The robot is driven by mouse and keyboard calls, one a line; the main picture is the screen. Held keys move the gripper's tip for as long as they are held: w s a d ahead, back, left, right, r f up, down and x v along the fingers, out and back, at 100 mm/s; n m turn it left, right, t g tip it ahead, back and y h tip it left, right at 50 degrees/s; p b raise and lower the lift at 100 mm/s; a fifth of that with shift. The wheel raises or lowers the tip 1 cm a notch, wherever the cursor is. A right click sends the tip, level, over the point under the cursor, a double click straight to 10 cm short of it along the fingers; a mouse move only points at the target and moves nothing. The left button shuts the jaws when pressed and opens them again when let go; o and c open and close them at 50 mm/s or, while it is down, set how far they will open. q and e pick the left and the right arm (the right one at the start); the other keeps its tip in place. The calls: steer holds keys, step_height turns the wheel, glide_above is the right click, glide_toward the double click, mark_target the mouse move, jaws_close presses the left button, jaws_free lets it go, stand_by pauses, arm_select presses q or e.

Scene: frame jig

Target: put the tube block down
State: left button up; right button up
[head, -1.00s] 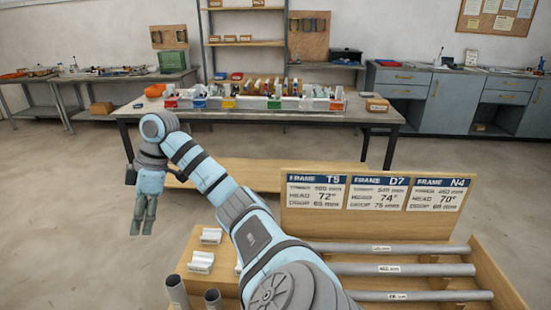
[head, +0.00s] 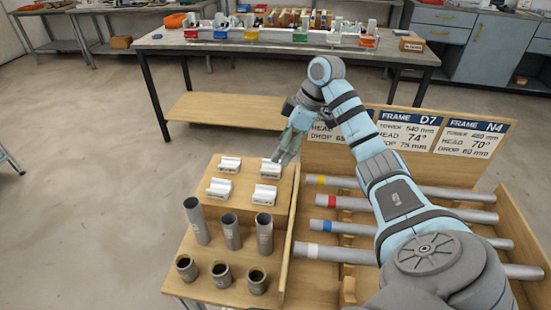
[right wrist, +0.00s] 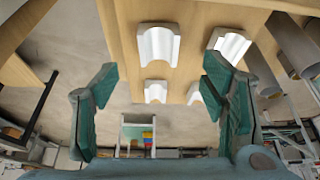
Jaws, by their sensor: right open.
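Several white, grooved tube blocks sit on the wooden stand (head: 248,232): far left (head: 229,164), far right (head: 270,168), near left (head: 219,188) and near right (head: 264,195). My right gripper (head: 288,152) is just behind and above the far right block. In the right wrist view its two fingers stand wide apart with nothing held between them (right wrist: 160,100). Two larger-looking blocks (right wrist: 158,45) show beyond the fingertips. One smaller block lies between the fingers in the picture, and another (right wrist: 195,93) is beside one finger. My left gripper is not in view.
Upright grey tubes (head: 231,231) and short dark-mouthed sleeves (head: 220,274) stand at the stand's front. Long tubes with coloured bands (head: 345,203) lie in a wooden rack at right, below a frame sign board (head: 407,130). A workbench (head: 160,42) stands behind.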

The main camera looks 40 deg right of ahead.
steer(key=b+x, duration=0.1)
steer(key=x, duration=0.6)
steer(key=shift+w, duration=0.15)
steer(key=shift+c, duration=0.6)
steer(key=c, duration=1.3)
steer(key=shift+r, duration=0.2)
step_height(320, 180, up, 11)
steer(key=p, duration=0.4)
step_height(320, 180, up, 9)
steer(key=p, duration=0.9)
glide_above(269, 169)
steer(key=s, duration=0.1)
steer(key=shift+d, duration=0.35)
